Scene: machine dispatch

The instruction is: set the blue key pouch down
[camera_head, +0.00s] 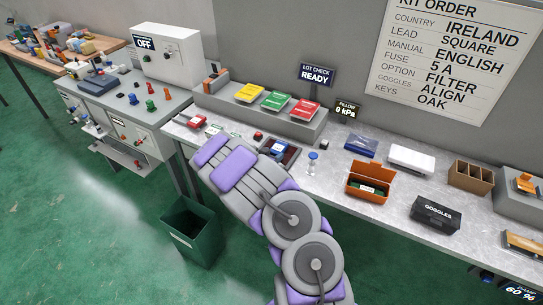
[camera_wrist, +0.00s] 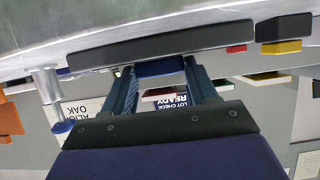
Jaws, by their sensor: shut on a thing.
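My gripper (camera_wrist: 160,78) shows in the wrist view with its two blue-grey fingers closed on a blue piece, which I take to be the blue key pouch (camera_wrist: 160,68). Only a small part of it shows between the fingertips. It is right against a long dark bar, probably the edge of the dark tray (camera_wrist: 110,53); I cannot tell whether it touches. In the head view my forearm hides the gripper. A blue item (camera_head: 278,148) shows there in the dark tray (camera_head: 292,157), just right of my arm, probably the same pouch.
An orange open case (camera_head: 368,182), a dark blue packet (camera_head: 361,146) and a goggles box (camera_head: 435,214) lie farther right. A sloped stand (camera_head: 225,104) with coloured packs is behind. A green bin (camera_head: 188,232) stands on the floor.

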